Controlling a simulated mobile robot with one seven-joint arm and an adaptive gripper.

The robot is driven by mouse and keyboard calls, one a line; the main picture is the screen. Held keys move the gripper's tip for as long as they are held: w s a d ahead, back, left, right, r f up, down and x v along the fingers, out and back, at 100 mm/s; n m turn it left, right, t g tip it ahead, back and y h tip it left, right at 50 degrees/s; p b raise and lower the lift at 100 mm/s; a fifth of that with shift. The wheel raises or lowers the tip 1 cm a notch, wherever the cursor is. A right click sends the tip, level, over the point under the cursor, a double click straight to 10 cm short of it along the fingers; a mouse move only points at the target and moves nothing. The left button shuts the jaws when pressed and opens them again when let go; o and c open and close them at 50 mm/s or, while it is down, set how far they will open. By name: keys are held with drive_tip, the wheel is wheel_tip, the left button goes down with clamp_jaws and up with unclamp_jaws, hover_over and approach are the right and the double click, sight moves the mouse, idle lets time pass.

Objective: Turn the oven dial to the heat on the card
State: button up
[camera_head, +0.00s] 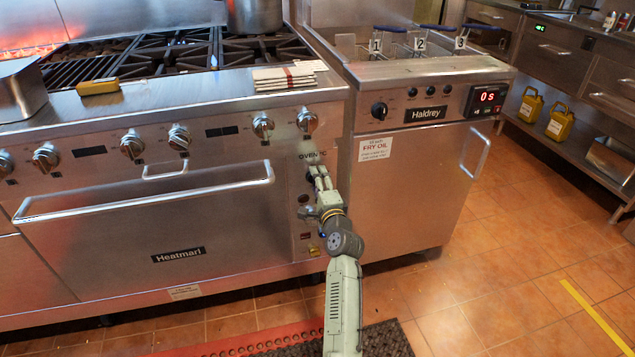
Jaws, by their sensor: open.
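My gripper (317,173) is open at the narrow right-hand panel of the steel Heatmarl range, just below a label that reads like "OVEN °C" (312,157). The oven dial is mostly hidden behind my gripper, so its setting and any touch between them cannot be told. A small white card or paper (312,65) lies at the right end of the range's front ledge, beside a folded striped cloth. No heat can be read on it from here.
Several burner knobs (263,125) line the range front. The oven door handle (150,192) juts out to the left. The Haldrey fryer (410,190) stands to the right, with a dial and a display reading 0 s. A dark mat (385,338) lies on the tiled floor, which is open at right.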

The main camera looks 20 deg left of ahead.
drive_tip(key=shift+w+a, duration=0.15)
drive_tip(key=shift+w, duration=0.05)
drive_tip(key=c, duration=1.1)
drive_tip(key=shift+c, duration=0.2)
